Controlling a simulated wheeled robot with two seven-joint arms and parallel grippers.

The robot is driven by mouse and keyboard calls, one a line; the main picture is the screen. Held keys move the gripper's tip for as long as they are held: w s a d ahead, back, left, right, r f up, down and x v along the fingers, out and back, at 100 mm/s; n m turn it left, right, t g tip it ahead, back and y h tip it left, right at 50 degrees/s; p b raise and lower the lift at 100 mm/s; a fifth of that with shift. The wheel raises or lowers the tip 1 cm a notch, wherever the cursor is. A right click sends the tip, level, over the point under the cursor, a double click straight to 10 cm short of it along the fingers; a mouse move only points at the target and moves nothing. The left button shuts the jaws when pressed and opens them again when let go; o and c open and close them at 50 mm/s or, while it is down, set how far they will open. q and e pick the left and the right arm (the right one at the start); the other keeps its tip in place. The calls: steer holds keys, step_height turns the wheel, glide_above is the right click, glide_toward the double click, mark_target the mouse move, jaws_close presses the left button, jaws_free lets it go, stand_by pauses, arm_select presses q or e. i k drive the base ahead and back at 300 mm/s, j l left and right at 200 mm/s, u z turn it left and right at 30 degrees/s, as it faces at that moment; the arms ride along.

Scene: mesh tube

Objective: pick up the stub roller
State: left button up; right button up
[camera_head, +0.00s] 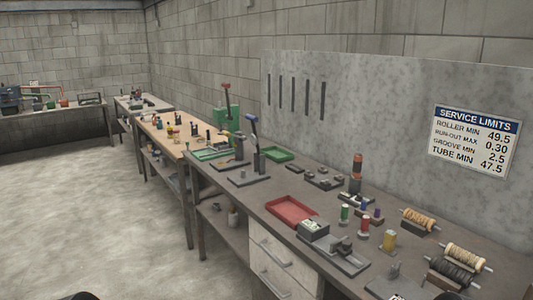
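Several rollers lie at the right end of the near workbench. A short tan roller (419,220) with a metal shaft sits on a dark stand. A longer tan roller (464,256) and a black ribbed roller (451,272) lie side by side nearer the front. I cannot tell for certain which is the stub roller; the short tan one is the shortest of these. Only dark shapes, perhaps parts of my arms, show at the bottom edge. No gripper fingers are visible.
Small upright green (345,212), red (364,226) and yellow (389,240) cylinders stand left of the rollers. A red tray (291,211) and a grey fixture (340,253) take up the bench's middle. A service limits sign (474,140) hangs behind. Open floor (90,210) lies left.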

mark_target(478, 264)
steer(key=z, duration=1.35)
